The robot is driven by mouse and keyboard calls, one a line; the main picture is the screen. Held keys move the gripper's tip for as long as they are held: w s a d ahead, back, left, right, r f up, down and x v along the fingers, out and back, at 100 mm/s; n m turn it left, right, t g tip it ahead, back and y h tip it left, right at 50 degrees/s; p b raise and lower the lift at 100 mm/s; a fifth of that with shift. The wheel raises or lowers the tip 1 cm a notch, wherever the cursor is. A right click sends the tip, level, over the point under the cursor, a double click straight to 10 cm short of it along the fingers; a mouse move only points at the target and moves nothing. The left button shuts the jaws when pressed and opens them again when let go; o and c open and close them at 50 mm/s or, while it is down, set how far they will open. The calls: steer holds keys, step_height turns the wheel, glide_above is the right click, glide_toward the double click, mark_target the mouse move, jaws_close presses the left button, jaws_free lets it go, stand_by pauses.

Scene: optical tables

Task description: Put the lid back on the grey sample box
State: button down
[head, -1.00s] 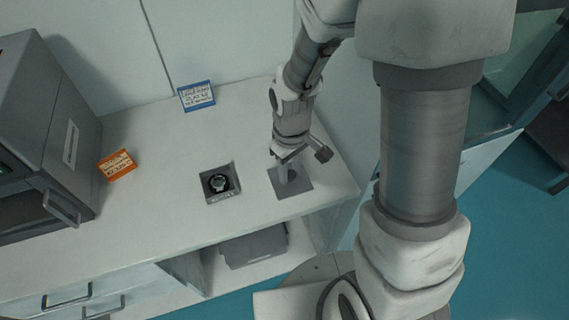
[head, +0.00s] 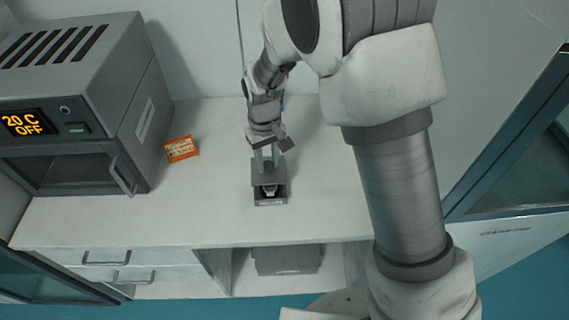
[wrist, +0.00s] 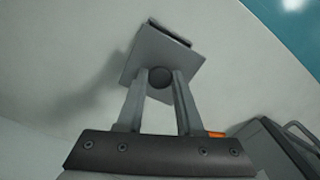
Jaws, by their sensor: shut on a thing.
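The grey sample box (head: 270,201) stands on the white bench, and a dark opening with a pale thing inside shows at its front. Its square grey lid (head: 268,175) is over the box's back part, set back from its front edge. My gripper (head: 266,158) is shut on the lid's round dark knob, which shows between the fingers in the wrist view (wrist: 160,77). There the lid (wrist: 158,50) hides most of the box, and only a dark edge of the box (wrist: 170,32) shows past it. I cannot tell whether the lid touches the box.
A grey oven (head: 85,110) reading "20 C OFF" stands at the left, its handle jutting forward. An orange card (head: 181,149) lies beside it. The bench (head: 200,210) is clear around the box. A grey bin (head: 288,260) sits on the shelf below.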

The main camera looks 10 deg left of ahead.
steer(key=shift+f+b, duration=2.1)
steer(key=shift+f, duration=1.05)
steer(key=shift+f+b, duration=0.15)
steer(key=shift+b, duration=0.15)
jaws_free()
stand_by(0.4)
steer(key=shift+r+p, duration=2.35)
steer(key=shift+r, duration=1.2)
